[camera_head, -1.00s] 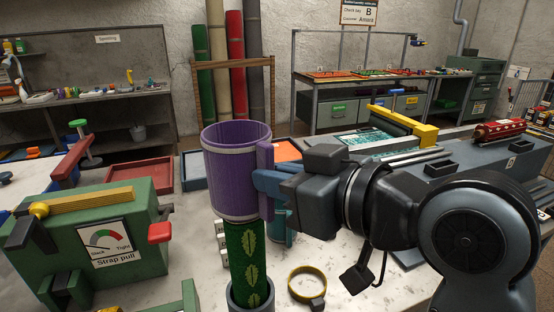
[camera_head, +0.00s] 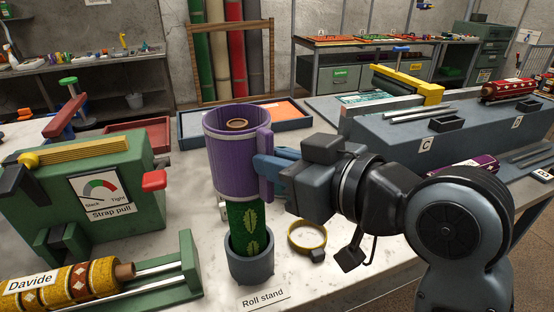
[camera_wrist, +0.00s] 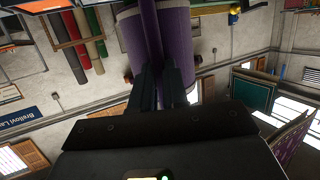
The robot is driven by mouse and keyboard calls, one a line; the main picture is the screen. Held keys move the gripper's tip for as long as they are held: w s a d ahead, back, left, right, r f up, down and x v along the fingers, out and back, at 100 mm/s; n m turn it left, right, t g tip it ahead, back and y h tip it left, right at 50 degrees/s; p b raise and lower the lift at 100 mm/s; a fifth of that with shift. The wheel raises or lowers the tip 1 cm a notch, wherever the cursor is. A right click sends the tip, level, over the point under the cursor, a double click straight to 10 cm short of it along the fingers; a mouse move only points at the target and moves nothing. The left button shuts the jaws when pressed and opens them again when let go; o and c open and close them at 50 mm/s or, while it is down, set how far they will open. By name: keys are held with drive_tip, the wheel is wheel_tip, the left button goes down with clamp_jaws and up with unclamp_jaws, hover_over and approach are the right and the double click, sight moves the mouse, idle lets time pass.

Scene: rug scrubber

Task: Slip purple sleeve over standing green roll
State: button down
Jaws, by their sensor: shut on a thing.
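The purple sleeve (camera_head: 231,160) is upright around the upper part of the green roll (camera_head: 243,222). The roll's brown core end shows inside the sleeve's open top, below the rim. The roll's lower part shows patterned green under the sleeve and stands in the grey roll stand (camera_head: 250,262). The sleeve's lower edge is apart from the stand. My gripper (camera_head: 268,165) is shut on the sleeve's side handle, at its right. In the wrist view, the fingers (camera_wrist: 160,75) point at the purple sleeve (camera_wrist: 180,45); the roll cannot be made out there.
A yellow ring strap (camera_head: 307,237) lies right of the stand. The green strap-pull gauge (camera_head: 85,200) and a yellow patterned roll (camera_head: 75,285) are at left. A grey block (camera_head: 440,135) stands at right. A blue-edged tray (camera_head: 275,118) lies behind the sleeve.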

drive_tip(key=shift+f+b, duration=4.6)
drive_tip(key=shift+f, duration=2.55)
drive_tip(key=c, duration=1.1)
unclamp_jaws()
drive_tip(key=shift+o, duration=0.2)
